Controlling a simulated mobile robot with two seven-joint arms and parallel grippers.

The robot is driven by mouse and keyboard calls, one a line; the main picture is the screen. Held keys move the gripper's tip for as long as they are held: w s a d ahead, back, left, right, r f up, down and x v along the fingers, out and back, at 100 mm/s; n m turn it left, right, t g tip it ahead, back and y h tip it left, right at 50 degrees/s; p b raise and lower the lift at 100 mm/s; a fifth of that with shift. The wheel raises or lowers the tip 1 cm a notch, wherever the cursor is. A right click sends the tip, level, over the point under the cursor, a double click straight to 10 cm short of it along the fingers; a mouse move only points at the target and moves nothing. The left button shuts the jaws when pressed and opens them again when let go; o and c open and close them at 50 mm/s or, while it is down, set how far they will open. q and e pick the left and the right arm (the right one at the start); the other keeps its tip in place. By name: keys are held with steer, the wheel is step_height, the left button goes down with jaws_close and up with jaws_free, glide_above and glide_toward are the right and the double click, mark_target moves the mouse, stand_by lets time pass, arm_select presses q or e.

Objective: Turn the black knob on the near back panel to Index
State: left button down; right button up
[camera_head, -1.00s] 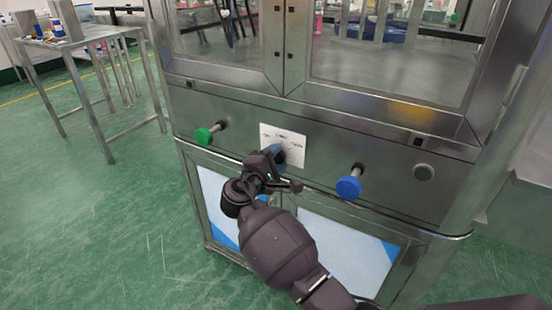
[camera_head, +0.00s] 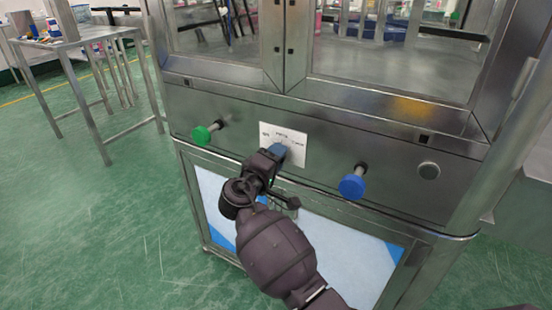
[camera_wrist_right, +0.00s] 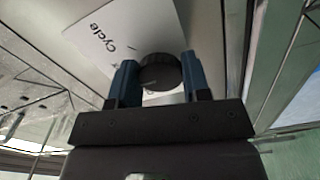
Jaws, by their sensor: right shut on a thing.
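The black knob (camera_wrist_right: 160,72) sits on the steel panel, with a white label plate (camera_wrist_right: 122,32) behind it. The word "Cycle" reads on the plate, tilted, in the right wrist view. The plate (camera_head: 297,150) also shows in the head view, where my gripper hides the knob. My right gripper (camera_head: 277,151) reaches the panel in front of the plate. Its blue fingers (camera_wrist_right: 158,80) are on either side of the knob and shut on it. The knob's pointer direction cannot be made out. My left gripper is not in view.
Glass doors are above. A steel table (camera_head: 85,38) stands at the back left, with clear green floor between.

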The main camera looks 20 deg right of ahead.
stand_by(0.3)
steer(key=o, duration=0.9)
steer(key=p+v, duration=0.1)
steer(key=v, duration=1)
steer(key=shift+p, duration=0.3)
